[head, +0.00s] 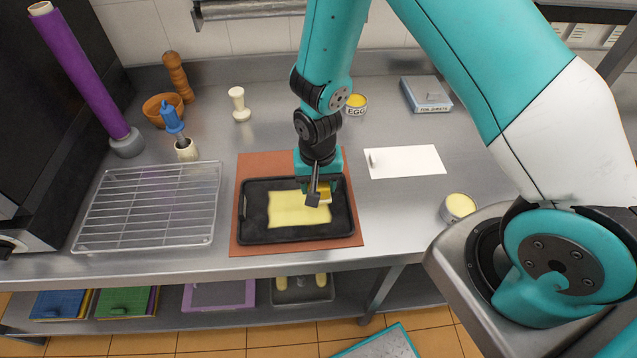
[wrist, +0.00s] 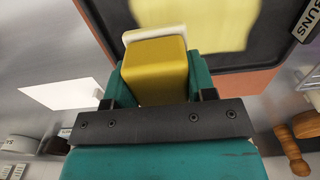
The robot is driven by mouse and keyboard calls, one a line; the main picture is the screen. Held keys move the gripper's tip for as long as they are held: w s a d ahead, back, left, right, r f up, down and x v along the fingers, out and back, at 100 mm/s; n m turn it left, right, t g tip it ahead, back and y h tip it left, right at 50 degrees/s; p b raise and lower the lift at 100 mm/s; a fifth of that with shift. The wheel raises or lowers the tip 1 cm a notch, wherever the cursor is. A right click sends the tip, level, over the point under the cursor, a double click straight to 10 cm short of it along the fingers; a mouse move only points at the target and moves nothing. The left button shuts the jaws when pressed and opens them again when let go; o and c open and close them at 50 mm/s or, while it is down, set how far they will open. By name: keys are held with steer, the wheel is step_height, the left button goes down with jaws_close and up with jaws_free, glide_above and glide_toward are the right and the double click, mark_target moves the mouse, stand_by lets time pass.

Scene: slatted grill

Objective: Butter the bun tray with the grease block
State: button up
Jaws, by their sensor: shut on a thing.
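The black bun tray (head: 256,233) lies on a reddish-brown mat (head: 296,161) on the steel counter. A pale yellow buttered patch (head: 290,210) covers much of the middle of its floor, with dark tray bare around it. In the wrist view the tray (wrist: 277,35) has a label reading "BUNS" on its rim. My gripper (head: 318,190) is over the right part of the tray, shut on the yellow grease block (wrist: 156,70), which has a whitish end towards the tray. I cannot tell whether the block touches the tray.
A wire rack (head: 150,207) stands left of the mat. A white sheet (head: 420,160) and an open yellow tin (head: 458,207) are to the right.

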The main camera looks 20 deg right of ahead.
steer(key=shift+r+p, duration=0.95)
steer(key=shift+r, duration=0.65)
steer(key=shift+f, duration=0.15)
steer(key=b, duration=0.3)
steer(key=shift+w+f, duration=0.1)
steer(key=shift+f, duration=0.25)
steer(key=b, duration=0.3)
steer(key=shift+r+b, duration=0.15)
steer(key=shift+b, duration=0.55)
